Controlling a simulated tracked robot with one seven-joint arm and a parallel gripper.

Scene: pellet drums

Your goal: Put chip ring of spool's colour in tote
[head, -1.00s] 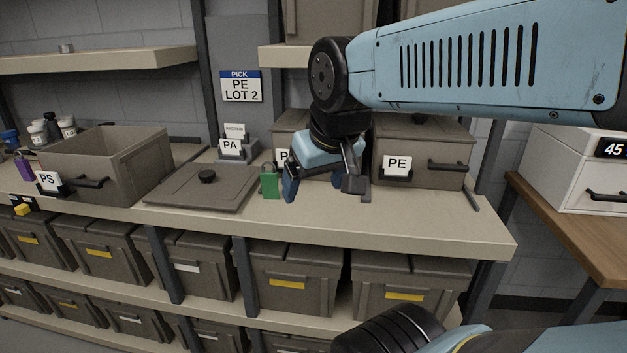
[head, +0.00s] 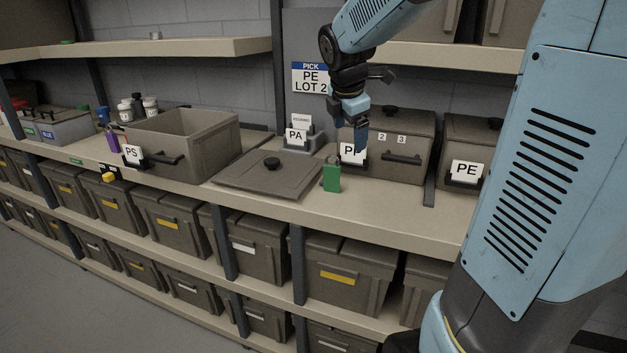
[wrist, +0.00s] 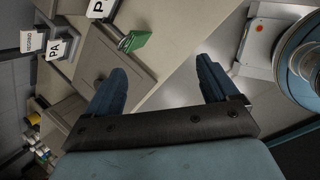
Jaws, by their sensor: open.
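A small green upright piece (head: 331,175), perhaps a chip ring, stands on the bench by the flat lid; it also shows in the wrist view (wrist: 134,41). A purple piece (head: 113,138) stands left of the open bin marked PS. A small yellow object (head: 108,177) is at the bench's front edge. Grey containers with green and blue labels (head: 72,131) stand at the far left; I cannot tell which is the tote.
The open PS bin (head: 205,165) and a loose lid (head: 268,178) occupy the bench. A PA card holder (head: 297,137) stands behind. A sign reads PE LOT 2 (head: 309,77). Closed bins (head: 400,155) stand at the right. Upper shelves overhang the bench.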

